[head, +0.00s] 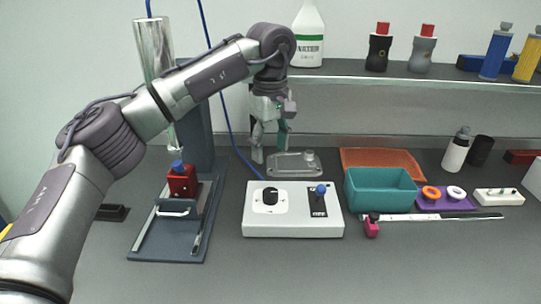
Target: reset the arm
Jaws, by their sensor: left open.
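My left arm comes in from the left and arches over the bench. Its gripper (271,158) points down behind the white control box (256,224), at the left end of a grey metal casting (297,168). The gripper is open, with one finger beside the casting's left edge. I cannot tell whether it touches the casting, and nothing shows held between the fingers. My right gripper is not in view.
A blue stand with a red block (182,182) is at left. Right of the control box are a teal bin (381,192), an orange tray (392,157) and a purple holder (458,204). A shelf (430,92) with bottles runs behind. The front bench is clear.

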